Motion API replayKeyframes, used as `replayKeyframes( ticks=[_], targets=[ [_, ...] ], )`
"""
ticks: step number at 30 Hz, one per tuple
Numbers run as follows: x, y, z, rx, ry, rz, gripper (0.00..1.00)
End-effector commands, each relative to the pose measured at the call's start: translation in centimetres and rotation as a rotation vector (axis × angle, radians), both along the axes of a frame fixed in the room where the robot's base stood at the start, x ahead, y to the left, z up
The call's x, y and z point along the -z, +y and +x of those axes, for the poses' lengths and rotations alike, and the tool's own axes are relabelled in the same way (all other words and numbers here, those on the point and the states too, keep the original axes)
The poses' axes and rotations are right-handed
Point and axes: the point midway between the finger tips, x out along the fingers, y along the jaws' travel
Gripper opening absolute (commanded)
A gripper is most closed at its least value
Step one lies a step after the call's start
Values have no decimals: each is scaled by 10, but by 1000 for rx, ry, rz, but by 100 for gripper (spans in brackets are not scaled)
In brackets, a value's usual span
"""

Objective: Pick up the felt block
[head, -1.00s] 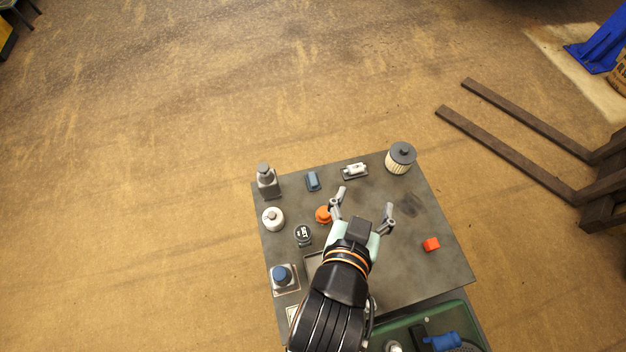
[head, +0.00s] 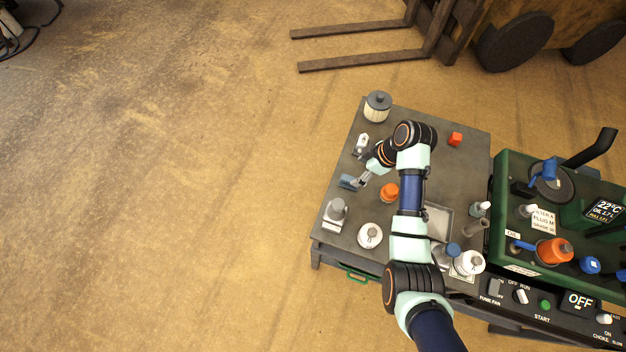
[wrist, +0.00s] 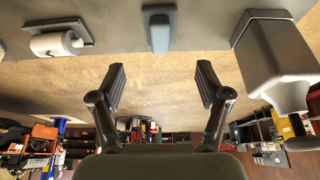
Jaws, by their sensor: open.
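The blue-grey block (head: 347,182), which I take to be the felt block, lies on the grey table top near its left edge. In the wrist view the block (wrist: 160,30) is at the top centre, in line with the gap between my fingers and beyond their tips. My gripper (head: 364,170) is open beside the block, reaching from the right in the head view. In the wrist view both fingers of my gripper (wrist: 161,80) are spread with nothing between them. One finger partly overlaps the block in the head view.
An orange knob (head: 389,192), white jar (head: 370,236), ribbed filter (head: 377,108) and red cube (head: 455,139) are also on the table. Green machinery (head: 505,205) stands at the right.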

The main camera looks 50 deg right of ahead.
Motion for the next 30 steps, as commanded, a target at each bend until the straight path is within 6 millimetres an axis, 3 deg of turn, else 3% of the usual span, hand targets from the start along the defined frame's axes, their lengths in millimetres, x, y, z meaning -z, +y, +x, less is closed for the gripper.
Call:
replayKeyframes(
  ticks=[6, 10, 18, 26, 30],
  targets=[
    [23, 4, 9, 1, 2, 1, 76],
    [27, 5, 11, 1, 2, -1, 76],
    [69, 13, 25, 1, 2, 0, 76],
    [72, 14, 27, 2, 2, -2, 76],
    [72, 14, 27, 2, 2, -2, 56]
  ],
)
